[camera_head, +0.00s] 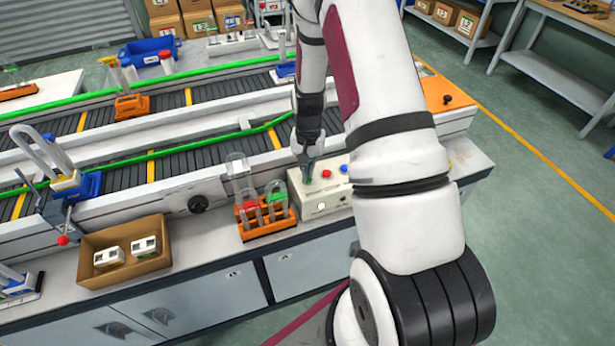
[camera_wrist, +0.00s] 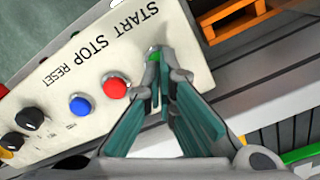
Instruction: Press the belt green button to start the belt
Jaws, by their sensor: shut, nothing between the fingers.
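A pale control box (camera_head: 335,197) stands on the bench beside the conveyor belt (camera_head: 182,164). Its panel (camera_wrist: 130,48) shows the labels START, STOP and RESET in the wrist view. The green button (camera_wrist: 155,54) under START is partly covered by my fingertips, and I cannot make it out in the head view. My gripper (camera_head: 307,179) is shut and empty. In the wrist view its fingertips (camera_wrist: 160,77) are at the green button; I cannot tell whether they touch or press it. The red button (camera_wrist: 115,86) and blue button (camera_wrist: 80,105) are beside it.
Black knobs (camera_wrist: 30,117) sit farther along the panel. An orange rack (camera_head: 266,222) with clear tubes stands just left of the box. A cardboard tray (camera_head: 110,275) with white items lies farther left. Bare bench top (camera_head: 195,255) lies between the tray and rack.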

